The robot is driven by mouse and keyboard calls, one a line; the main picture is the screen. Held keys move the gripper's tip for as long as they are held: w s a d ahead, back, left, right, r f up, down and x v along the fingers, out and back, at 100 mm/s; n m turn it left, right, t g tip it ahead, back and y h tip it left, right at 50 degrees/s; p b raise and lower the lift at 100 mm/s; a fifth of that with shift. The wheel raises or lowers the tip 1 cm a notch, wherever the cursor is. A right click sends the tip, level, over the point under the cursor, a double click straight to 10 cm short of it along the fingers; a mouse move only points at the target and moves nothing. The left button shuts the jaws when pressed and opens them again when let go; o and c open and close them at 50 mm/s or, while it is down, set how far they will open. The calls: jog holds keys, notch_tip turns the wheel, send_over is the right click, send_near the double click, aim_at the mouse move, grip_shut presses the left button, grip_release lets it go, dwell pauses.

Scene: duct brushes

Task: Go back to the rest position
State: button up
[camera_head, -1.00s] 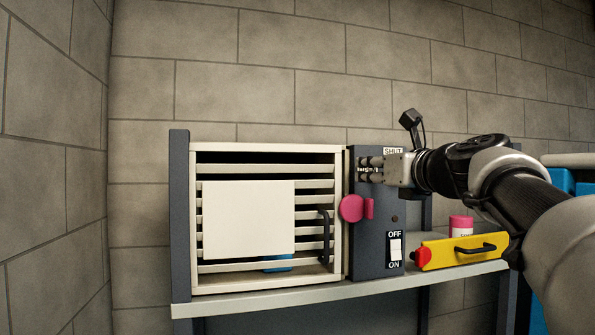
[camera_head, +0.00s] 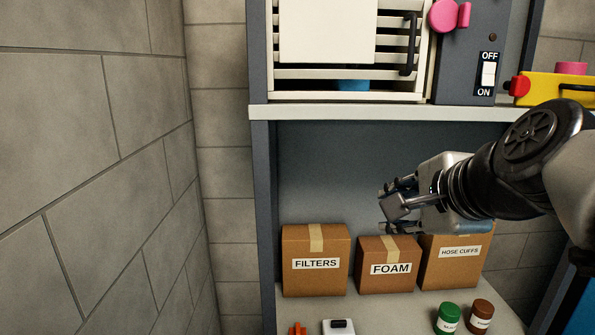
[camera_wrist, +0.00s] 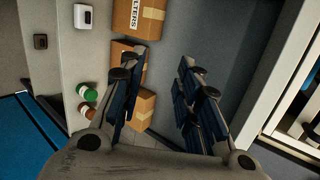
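My gripper (camera_head: 388,207) is in front of the lower bay of the shelf unit, below the upper shelf board and above the front of the cardboard boxes. Its fingers point left in the head view. In the wrist view my gripper (camera_wrist: 157,75) shows its two fingers spread apart, with nothing between them. The task names no other object.
The upper shelf (camera_head: 340,112) holds a slatted cabinet (camera_head: 325,25), a switch panel (camera_head: 465,40) and a yellow case (camera_head: 560,90). Below stand boxes marked FILTERS (camera_head: 315,280), FOAM (camera_head: 390,285) and HOSE CUFFS (camera_head: 455,275), plus green-lidded (camera_head: 447,318) and brown-lidded (camera_head: 481,316) jars.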

jog(key=s+f+n+g+b, duration=0.2)
jog(key=s+f+n, duration=0.3)
jog(key=f, duration=0.6)
jog(key=s+a+f+n+g+h+b, duration=0.1)
jog(key=s+f+n+g+b, duration=0.1)
jog(key=s+f+n+b, duration=0.3)
jog(key=s+a+f+n+g+h+b, duration=0.1)
jog(key=s+f+n, duration=0.6)
jog(key=f, duration=1.1)
jog(key=s+g+b, duration=0.1)
jog(key=s+b, duration=0.1)
jog(key=shift+s+a+f+b, duration=0.15)
jog(key=shift+s+f+b, duration=0.1)
jog(key=shift+s+b, duration=0.15)
